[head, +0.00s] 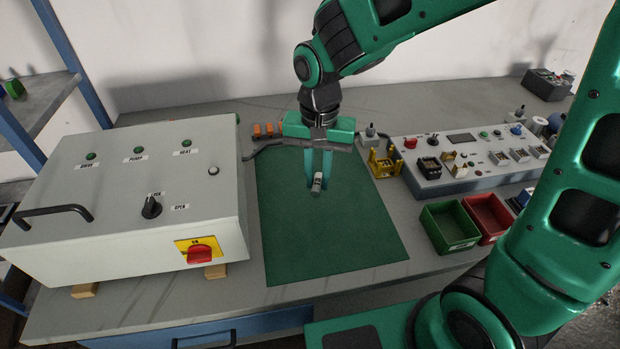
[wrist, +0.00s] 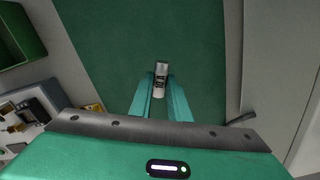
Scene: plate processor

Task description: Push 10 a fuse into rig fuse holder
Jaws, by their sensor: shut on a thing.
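My gripper (head: 318,183) is shut on a small fuse (head: 317,186), a cylinder with metal end caps and dark print on a pale body. In the wrist view the fuse (wrist: 161,80) sits between the teal fingertips (wrist: 161,92) and sticks out past them. The gripper is over the green mat, apart from the rig. The rig (head: 460,158) is a grey sloped panel on the right with several holders, sockets, knobs and buttons. A dark holder (head: 428,165) sits near its left front. I cannot tell which holder is for the 10 A fuse.
A large grey control box (head: 120,215) with a red switch stands on the left. A green bin (head: 449,227) and a red bin (head: 487,213) stand in front of the rig. A yellow stand (head: 383,164) is left of the rig. The green mat (head: 330,240) is otherwise clear.

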